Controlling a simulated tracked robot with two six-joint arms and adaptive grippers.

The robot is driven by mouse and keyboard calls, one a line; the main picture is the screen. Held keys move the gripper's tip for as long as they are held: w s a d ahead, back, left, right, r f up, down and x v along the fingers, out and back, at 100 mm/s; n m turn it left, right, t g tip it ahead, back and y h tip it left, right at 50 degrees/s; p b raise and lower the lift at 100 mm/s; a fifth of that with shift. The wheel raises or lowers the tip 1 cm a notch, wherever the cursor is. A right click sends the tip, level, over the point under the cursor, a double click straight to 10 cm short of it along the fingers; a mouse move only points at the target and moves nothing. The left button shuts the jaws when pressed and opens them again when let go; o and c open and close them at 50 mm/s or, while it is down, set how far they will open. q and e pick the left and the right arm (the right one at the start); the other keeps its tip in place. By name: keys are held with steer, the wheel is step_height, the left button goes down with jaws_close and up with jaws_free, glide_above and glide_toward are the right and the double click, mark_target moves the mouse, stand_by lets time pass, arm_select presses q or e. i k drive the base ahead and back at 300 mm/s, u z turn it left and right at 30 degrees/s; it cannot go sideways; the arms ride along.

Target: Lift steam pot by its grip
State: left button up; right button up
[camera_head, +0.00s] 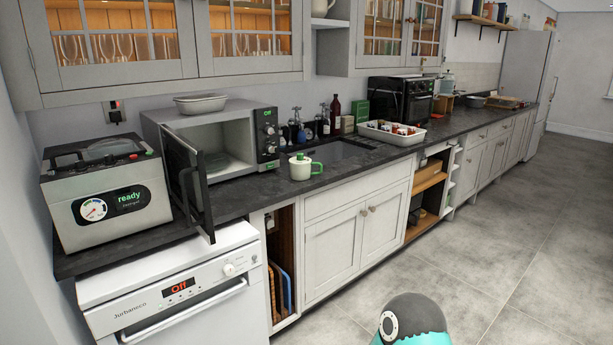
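A small white pot with a green lid and a green side grip (300,168), which looks like the steam pot, stands upright on the dark worktop (345,181). Neither of my grippers is in view, so nothing shows touching the pot.
The microwave (217,138) has its door (187,176) swung open over the worktop's front edge. A vacuum machine (107,192) reading "ready" stands at left. A white tray of small items (391,136) lies right of the sink (335,152). The floor at right is clear.

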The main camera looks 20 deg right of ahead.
mark_target(300, 170)
steer(key=z, duration=0.3)
steer(key=i, duration=0.35)
steer(key=z, duration=0.95)
steer(key=i, duration=2.25)
steer(key=u, duration=0.55)
